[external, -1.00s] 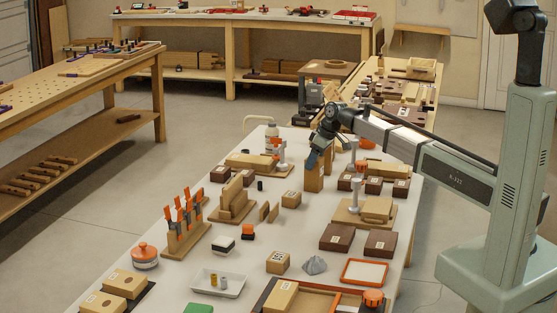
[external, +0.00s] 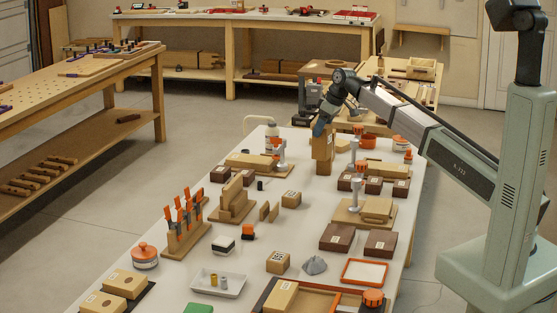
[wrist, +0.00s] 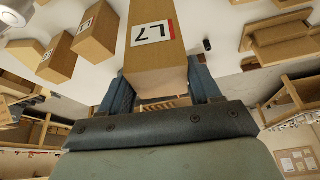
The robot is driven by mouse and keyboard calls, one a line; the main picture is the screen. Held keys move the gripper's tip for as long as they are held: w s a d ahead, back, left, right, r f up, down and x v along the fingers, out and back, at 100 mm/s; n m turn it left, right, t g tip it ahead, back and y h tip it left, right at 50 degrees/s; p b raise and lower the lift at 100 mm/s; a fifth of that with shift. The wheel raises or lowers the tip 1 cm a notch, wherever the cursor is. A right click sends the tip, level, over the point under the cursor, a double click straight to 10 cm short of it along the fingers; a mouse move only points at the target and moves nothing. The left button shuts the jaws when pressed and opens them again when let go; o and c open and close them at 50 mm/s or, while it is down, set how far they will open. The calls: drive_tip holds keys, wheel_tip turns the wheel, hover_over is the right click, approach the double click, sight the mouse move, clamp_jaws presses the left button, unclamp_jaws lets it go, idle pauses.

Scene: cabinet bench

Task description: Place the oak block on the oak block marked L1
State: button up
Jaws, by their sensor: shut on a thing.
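An oak block with a white label reading L7 (wrist: 150,38) is between the fingers of my gripper (wrist: 160,92) in the wrist view. In the external view my gripper (external: 319,128) points down and is shut on this upright oak block (external: 323,152) at the far part of the bench. I cannot tell whether its lower end is clear of the bench or touches anything. Several other oak blocks stand about, one labelled block (external: 291,199) among them.
Dark wood blocks (external: 373,185) and a clamp on a board (external: 354,195) stand right of the held block. Some bare white bench lies between.

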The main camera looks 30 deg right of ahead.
drive_tip(key=shift+w+d+r+n, duration=1)
drive_tip(key=shift+w+d+r, duration=2.85)
drive_tip(key=shift+w+r, duration=1.45)
wheel_tip(320, 180, down, 9)
drive_tip(key=shift+s+f+g+y, duration=0.2)
drive_tip(key=shift+g+y, duration=0.1)
drive_tip(key=shift+f, duration=0.15)
drive_tip(key=o, duration=1.6)
drive_tip(key=v, duration=1.2)
